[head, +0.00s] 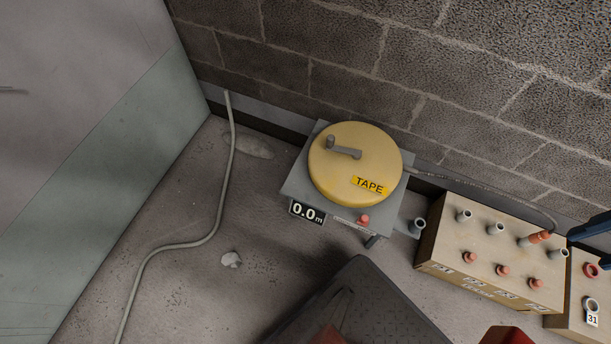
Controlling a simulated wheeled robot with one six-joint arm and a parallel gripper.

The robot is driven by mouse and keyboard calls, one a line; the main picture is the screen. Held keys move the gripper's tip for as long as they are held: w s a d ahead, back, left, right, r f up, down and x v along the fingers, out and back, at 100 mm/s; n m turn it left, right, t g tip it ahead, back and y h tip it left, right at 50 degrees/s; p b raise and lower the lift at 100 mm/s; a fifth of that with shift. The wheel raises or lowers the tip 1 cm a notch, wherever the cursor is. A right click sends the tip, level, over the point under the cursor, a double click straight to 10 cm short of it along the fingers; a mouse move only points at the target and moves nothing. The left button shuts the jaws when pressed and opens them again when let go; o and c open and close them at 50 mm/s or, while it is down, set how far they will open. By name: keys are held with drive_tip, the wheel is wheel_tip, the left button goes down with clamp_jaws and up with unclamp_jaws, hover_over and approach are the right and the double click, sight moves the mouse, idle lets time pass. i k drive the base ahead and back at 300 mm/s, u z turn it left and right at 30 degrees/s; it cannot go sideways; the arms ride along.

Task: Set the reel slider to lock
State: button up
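The tape reel (340,165) is a round yellow drum with a grey crank on top and a "TAPE" label. It sits on a grey base (298,187) by the wall. A display (306,212) on the base's front edge reads 0.0 m. To its right a small red knob (363,220), which looks like the slider, sits at the right end of a pale marked strip (346,222); the marking is too small to read. My gripper (584,249) is partly in view at the right edge. Its dark blue fingers look apart, with nothing between them, well right of the reel.
A tan box (480,250) with grey pipe stubs and red caps stands right of the reel; an orange-tipped line (538,238) reaches one stub. Another box (580,300) bears tag 31. A grey conduit (218,215) lies at left. Floor left of the reel is mostly clear.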

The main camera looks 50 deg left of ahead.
sight(364, 220)
drive_tip(key=u, duration=1.65)
drive_tip(key=k, duration=0.35)
drive_tip(key=z, duration=0.25)
